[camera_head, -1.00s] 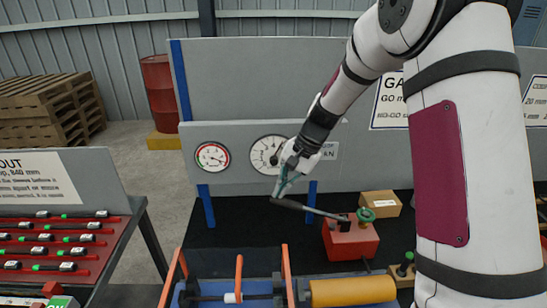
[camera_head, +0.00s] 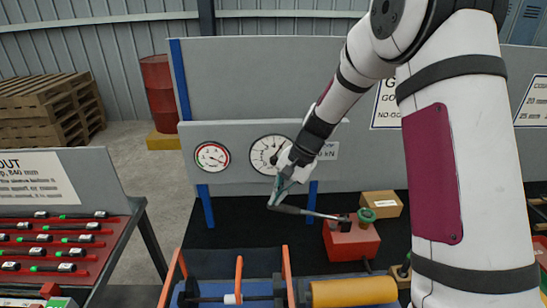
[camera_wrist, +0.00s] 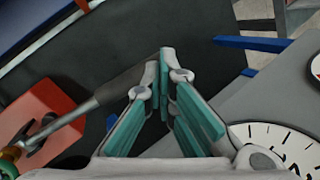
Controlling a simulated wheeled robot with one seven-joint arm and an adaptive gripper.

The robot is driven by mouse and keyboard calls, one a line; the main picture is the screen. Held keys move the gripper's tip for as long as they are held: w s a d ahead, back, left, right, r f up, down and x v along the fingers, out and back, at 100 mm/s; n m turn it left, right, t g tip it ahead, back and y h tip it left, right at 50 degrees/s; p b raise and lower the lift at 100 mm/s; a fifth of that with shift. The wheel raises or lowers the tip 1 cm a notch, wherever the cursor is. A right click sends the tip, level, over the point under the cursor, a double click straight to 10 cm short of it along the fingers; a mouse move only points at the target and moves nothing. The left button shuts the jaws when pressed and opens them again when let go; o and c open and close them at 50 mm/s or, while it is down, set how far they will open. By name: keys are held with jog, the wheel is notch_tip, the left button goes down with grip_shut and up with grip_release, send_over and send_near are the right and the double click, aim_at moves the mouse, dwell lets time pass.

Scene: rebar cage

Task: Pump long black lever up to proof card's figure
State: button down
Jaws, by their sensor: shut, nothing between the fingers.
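My gripper (camera_head: 275,194) is shut with nothing between its fingers. Its teal-padded fingertips (camera_wrist: 160,58) are at the grip end of the long black lever (camera_head: 290,210), which slopes slightly down to the right into the red pump (camera_head: 352,243). In the wrist view the lever's dark grip (camera_wrist: 128,84) runs up to the fingertips; whether they touch is unclear. The large dial (camera_head: 262,150) is partly covered by my wrist; its reading is too small to tell. A white card ending in "kN" (camera_head: 329,151) beside it is partly hidden, its figure unreadable.
A smaller dial (camera_head: 212,156) is on the grey panel left of the large one. A green knob (camera_head: 366,214) tops the pump, with a cardboard box (camera_head: 382,204) behind. A yellow cylinder (camera_head: 352,292) lies in front. Black mat left of the lever is clear.

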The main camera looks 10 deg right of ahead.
jog(key=shift+f, duration=0.1)
jog(key=shift+a+f, duration=0.1)
jog(key=shift+f, duration=0.05)
jog(key=shift+p+v, duration=0.4)
jog(key=shift+v, duration=2)
jog(key=shift+s+a+r, duration=0.1)
jog(key=shift+r, duration=0.2)
jog(key=s+r+n+t+h+b, duration=0.2)
jog(key=s+r+n+h, duration=0.15)
jog(key=s+r, duration=0.9)
jog(key=s+n+t, duration=0.1)
jog(key=s+n, duration=0.1)
jog(key=s, duration=0.4)
jog(key=s+d+r+n+t+h+b, duration=0.1)
jog(key=s+n, duration=0.1)
jog(key=s, duration=0.5)
jog(key=shift+s+r+n+t, duration=0.2)
jog(key=shift+r+n+t, duration=0.1)
jog(key=shift+n, duration=0.05)
